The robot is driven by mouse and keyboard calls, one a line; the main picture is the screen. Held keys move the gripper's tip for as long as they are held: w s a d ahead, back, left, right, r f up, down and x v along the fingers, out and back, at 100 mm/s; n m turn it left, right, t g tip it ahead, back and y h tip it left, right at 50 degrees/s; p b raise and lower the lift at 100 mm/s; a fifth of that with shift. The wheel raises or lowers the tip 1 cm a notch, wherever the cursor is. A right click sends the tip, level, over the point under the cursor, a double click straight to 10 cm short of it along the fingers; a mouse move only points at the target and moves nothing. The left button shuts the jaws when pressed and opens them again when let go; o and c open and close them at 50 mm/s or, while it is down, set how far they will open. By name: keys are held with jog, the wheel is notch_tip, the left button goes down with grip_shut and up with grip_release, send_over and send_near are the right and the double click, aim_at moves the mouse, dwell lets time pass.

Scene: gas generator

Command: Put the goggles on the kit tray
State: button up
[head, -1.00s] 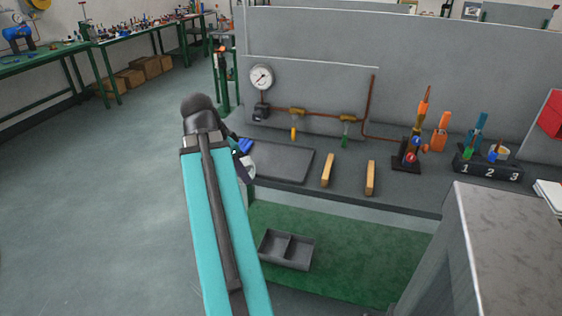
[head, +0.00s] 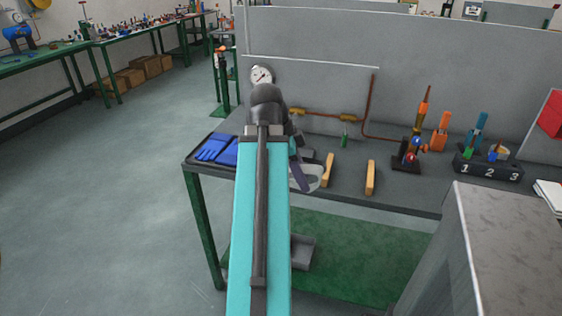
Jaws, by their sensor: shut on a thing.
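The goggles (head: 308,180), with a clear lens and a dark strap, hang at my gripper (head: 297,152), just right of my teal arm. My gripper is shut on them, but its fingertips are mostly hidden by the arm and wrist. The dark kit tray (head: 200,162) lies flat at the left end of the grey bench, with blue gloves (head: 217,150) on its left part. My arm hides the middle of the tray. The goggles appear over or near the tray's right end; I cannot tell whether they touch it.
A pressure gauge (head: 262,75) and copper pipe (head: 374,100) are behind. A burner-like stand (head: 408,152) and a numbered black rack (head: 488,165) are farther right. A grey bin (head: 302,252) sits below the bench.

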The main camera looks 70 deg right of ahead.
jog(key=shift+w+d+r+p, duration=0.15)
jog(key=shift+r+p, duration=0.05)
jog(key=shift+p, duration=0.7)
jog(key=p, duration=0.2)
jog(key=shift+w+d+p, duration=0.2)
jog(key=shift+d+p, duration=0.15)
jog(key=w+d+p, duration=0.1)
jog(key=p, duration=0.7)
jog(key=shift+f, duration=0.15)
jog(key=w+d+p, duration=0.1)
jog(key=w+d, duration=0.1)
jog(key=d, duration=0.1)
jog(key=w+d+f+p, duration=0.1)
jog(key=w+d, duration=0.2)
jog(key=d, duration=0.1)
jog(key=w+d+p, duration=0.1)
jog(key=w+d, duration=0.2)
jog(key=shift+w+d+f+p, duration=0.1)
jog(key=shift+d+f+p, duration=0.15)
jog(key=shift+d+p, duration=0.1)
jog(key=shift+f, duration=0.2)
jog(key=shift+f+p, duration=0.8)
jog(key=shift+f, duration=0.8)
jog(key=shift+f, duration=0.1)
